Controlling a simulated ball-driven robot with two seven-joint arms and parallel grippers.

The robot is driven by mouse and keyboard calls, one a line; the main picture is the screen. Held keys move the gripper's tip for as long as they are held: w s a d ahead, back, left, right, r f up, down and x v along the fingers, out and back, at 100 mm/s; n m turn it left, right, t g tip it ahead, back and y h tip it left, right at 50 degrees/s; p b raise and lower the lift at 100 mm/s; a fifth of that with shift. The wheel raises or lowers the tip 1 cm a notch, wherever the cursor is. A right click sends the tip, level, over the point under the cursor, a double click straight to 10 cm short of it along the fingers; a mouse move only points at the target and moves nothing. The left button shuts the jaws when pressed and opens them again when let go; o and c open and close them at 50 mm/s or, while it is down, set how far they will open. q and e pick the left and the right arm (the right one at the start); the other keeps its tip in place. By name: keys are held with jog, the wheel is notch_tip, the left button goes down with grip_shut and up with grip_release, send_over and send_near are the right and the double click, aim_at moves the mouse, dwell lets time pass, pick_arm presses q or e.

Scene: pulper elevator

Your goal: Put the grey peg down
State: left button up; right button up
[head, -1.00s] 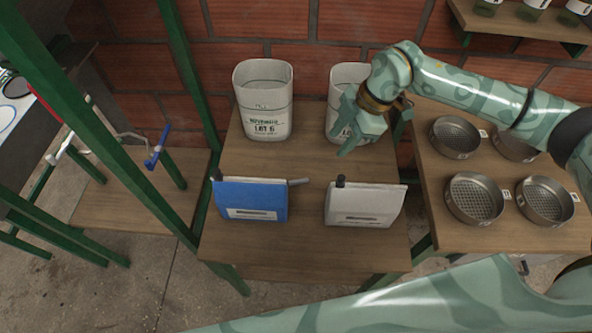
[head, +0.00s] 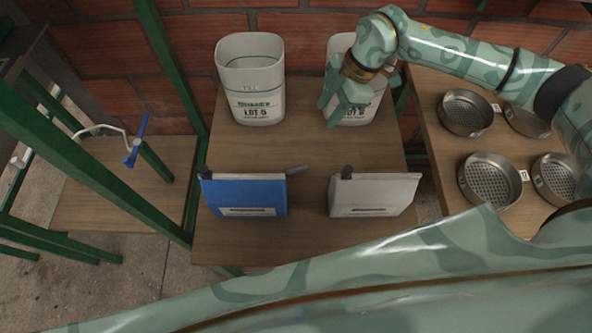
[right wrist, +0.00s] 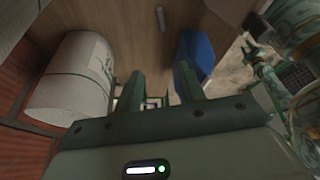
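A grey peg (head: 297,169) lies beside the upper right corner of the blue box-like holder (head: 245,196) on the wooden table. A light peg (right wrist: 161,18), seemingly the same one, shows in the right wrist view, beyond the fingertips. My right gripper (head: 339,103) is in front of the right white container (head: 366,112), apart from the peg. In the right wrist view its two fingers (right wrist: 158,88) are spread, with no peg between them. What seems to be my left gripper (right wrist: 255,55) shows small at the right of that view; its opening is unclear.
A white container (head: 252,95) stands at the table's back left. A light grey holder (head: 373,196) stands right of the blue one; both have a dark knob at top left. Several round sieves (head: 467,113) sit on the right table. Green posts (head: 168,62) stand at left. The table between containers and holders is mostly clear.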

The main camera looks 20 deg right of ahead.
jog(key=b, duration=0.5)
send_near(297, 169)
jog(key=b+x, duration=0.3)
jog(key=shift+w+d, duration=0.2)
jog(key=shift+w, duration=0.05)
jog(key=b+x, duration=0.2)
jog(key=x, duration=0.3)
jog(key=shift+s+a+f, duration=0.15)
pick_arm(q)
notch_tip(297, 169, down, 11)
jog(key=s, duration=0.2)
jog(key=shift+s+g, duration=0.3)
jog(key=shift+g, duration=0.1)
pick_arm(e)
grip_shut()
